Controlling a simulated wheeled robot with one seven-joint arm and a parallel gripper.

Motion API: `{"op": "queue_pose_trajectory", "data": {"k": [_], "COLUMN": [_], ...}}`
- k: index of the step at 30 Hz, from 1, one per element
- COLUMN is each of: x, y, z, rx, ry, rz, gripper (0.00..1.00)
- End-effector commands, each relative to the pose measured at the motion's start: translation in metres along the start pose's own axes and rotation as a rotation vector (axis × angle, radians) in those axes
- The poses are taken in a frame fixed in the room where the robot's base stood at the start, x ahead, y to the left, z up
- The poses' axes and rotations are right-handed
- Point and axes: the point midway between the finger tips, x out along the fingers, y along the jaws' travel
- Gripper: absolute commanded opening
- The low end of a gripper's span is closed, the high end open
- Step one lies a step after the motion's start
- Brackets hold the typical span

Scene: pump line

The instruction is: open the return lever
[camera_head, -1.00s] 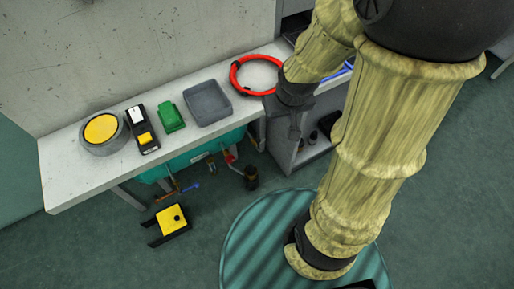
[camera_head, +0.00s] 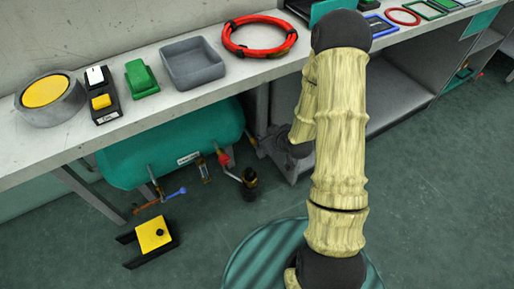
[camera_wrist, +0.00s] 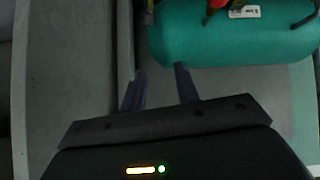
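A green tank (camera_head: 170,140) with a white label lies under the bench. Below it are pipe fittings: a lever with a blue handle (camera_head: 176,193) at the left and a red-handled fitting (camera_head: 223,158) at the right. I cannot tell which is the return lever. My gripper (camera_head: 288,146) is right of the tank, below the bench edge, apart from the fittings. In the wrist view its two fingers (camera_wrist: 160,90) are spread with nothing between them. The green tank (camera_wrist: 235,40) lies ahead, with part of a red fitting (camera_wrist: 216,4) at the top edge.
The bench (camera_head: 225,90) holds a grey tray (camera_head: 193,64), a red hose ring (camera_head: 259,36), a green device (camera_head: 141,78) and a yellow-topped round pot (camera_head: 48,98). A yellow block with black prongs (camera_head: 153,235) is on the floor. A dark cylinder (camera_head: 249,184) stands beside the fittings.

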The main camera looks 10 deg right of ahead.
Motion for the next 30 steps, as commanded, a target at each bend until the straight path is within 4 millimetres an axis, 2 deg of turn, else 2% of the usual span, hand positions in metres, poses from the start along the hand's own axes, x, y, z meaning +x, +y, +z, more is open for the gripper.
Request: {"op": "queue_pose_trajectory", "data": {"k": [1, 3, 7, 12, 18, 21, 30], "x": [0.023, 0.041, 0.067, 0.089, 0.097, 0.095, 0.091], "y": [-0.005, -0.009, -0.015, -0.021, -0.026, -0.027, -0.026], "z": [0.024, 0.038, 0.066, 0.104, 0.147, 0.158, 0.161], "rx": [0.004, 0.005, 0.027, 0.085, 0.176, 0.206, 0.22], "ry": [0.039, 0.114, 0.251, 0.432, 0.618, 0.673, 0.702], "rz": [-0.008, -0.012, 0.001, 0.055, 0.161, 0.205, 0.228], "gripper": [0.31, 0.31, 0.31, 0.31, 0.31, 0.31, 0.31]}}
